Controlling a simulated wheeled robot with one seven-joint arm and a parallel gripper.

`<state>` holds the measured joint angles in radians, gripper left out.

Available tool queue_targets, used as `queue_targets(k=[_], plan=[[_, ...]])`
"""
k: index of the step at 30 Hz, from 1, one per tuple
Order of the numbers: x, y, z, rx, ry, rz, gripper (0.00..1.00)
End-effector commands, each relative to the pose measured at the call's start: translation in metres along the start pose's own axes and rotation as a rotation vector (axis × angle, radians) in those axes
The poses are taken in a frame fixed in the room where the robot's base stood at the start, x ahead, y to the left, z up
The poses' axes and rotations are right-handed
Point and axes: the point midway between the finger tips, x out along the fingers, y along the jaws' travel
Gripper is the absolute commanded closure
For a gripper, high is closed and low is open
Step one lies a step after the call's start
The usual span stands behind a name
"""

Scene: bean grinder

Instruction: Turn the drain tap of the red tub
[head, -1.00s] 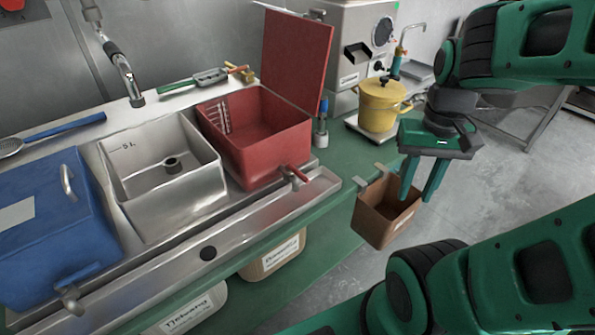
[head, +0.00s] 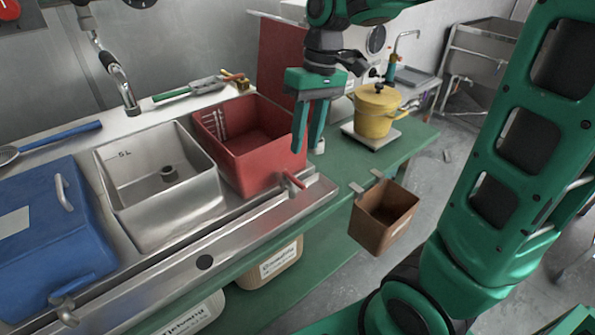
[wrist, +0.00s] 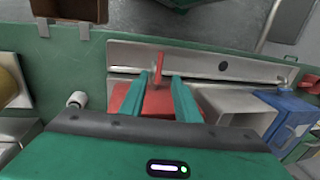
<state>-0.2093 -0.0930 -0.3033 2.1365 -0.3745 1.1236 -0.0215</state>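The red tub (head: 252,140) stands in the counter right of the steel tub, with its red lid raised behind it. Its drain tap (head: 292,182) has a red lever and sticks out of the front wall near the right corner. In the wrist view the tap's red lever (wrist: 158,68) shows just beyond and between my fingertips, apart from them. My gripper (head: 309,150) points down above the tub's right front corner, over and behind the tap. Its fingers are apart with nothing between them; the red tub (wrist: 150,100) shows between them in the wrist view.
A steel tub (head: 160,190) and a blue tub (head: 45,240) stand to the left. A yellow pot (head: 376,112) stands on a scale to the right. A brown bin (head: 384,217) hangs off the counter's front edge. A steel gutter (head: 250,222) runs below the taps.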

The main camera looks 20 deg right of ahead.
Motion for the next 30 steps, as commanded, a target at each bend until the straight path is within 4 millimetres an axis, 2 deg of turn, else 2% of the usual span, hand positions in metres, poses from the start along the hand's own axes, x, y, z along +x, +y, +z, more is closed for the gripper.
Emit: queue_targets(k=[9,15,21,29,30], plan=[[0.057,0.0,0.001,0.001,-0.004,0.0,0.71],[0.082,0.0,0.001,0.002,-0.002,0.001,0.71],[0.092,0.001,0.001,0.002,0.0,0.002,0.71],[0.092,0.001,0.001,0.002,0.001,0.002,0.71],[0.092,0.001,0.001,0.002,0.001,0.002,0.8]])
